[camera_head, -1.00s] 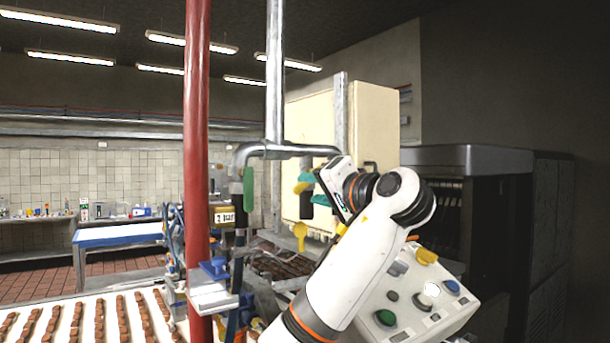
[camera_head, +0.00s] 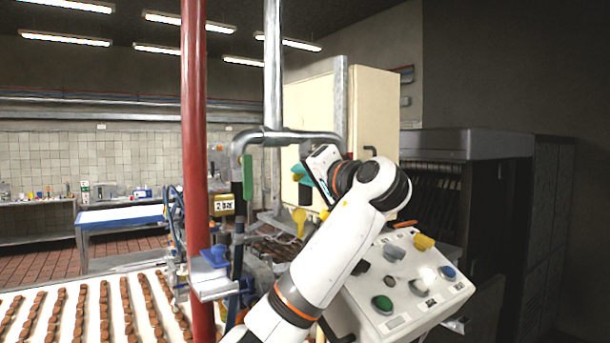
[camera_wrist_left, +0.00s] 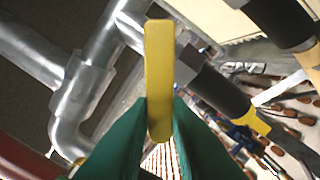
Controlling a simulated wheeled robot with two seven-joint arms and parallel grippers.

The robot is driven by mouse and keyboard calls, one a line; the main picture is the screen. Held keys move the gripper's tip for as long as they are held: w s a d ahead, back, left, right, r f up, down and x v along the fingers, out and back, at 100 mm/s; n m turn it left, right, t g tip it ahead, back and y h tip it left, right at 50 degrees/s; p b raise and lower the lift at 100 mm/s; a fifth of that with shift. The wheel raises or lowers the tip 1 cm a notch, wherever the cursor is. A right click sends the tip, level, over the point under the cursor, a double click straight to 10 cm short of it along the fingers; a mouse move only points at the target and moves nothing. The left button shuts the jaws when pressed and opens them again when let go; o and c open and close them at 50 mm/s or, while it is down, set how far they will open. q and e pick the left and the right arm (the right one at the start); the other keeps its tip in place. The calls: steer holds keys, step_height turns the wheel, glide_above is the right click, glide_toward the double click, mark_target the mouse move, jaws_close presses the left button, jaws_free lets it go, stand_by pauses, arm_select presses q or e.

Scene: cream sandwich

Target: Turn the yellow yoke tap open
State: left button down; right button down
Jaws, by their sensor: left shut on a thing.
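A flat yellow handle (camera_wrist_left: 159,80) stands between the two green fingertips of my left gripper (camera_wrist_left: 158,125) in the left wrist view, and the fingers are shut on it. In the head view, my left gripper (camera_head: 301,173) is just below the horizontal grey pipe, beside the cream cabinet. Only a small bit of yellow shows at its fingertips there, and my wrist covers part of the area. A second yellow handle (camera_head: 299,216) hangs lower, apart from the gripper. My right gripper is not in view.
A grey pipe (camera_head: 290,137) bends above the gripper, with a green handle (camera_head: 248,177) on its left. A red post (camera_head: 194,130) stands further left. A control panel (camera_head: 405,290) with coloured knobs is below right. Rows of brown pieces lie on a white belt (camera_head: 68,310).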

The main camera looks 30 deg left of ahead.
arm_select(q)
steer(key=shift+f, duration=0.1)
steer(key=shift+w+d+f+n+b, duration=0.3)
steer(key=shift+w+n+b, duration=0.45)
steer(key=shift+n, duration=1.05)
steer(key=shift+w+d+f+n+b, duration=0.15)
steer(key=shift+w+f+n+b, duration=0.3)
steer(key=shift+n+b, duration=1)
steer(key=shift+w+d+f+n+b, duration=0.3)
steer(key=shift+w+n+b, duration=0.3)
steer(key=shift+n, duration=1.55)
steer(key=c, duration=1.4)
jaws_free()
steer(key=shift+w+a, duration=0.1)
steer(key=shift+w, duration=0.05)
steer(key=shift+o, duration=0.2)
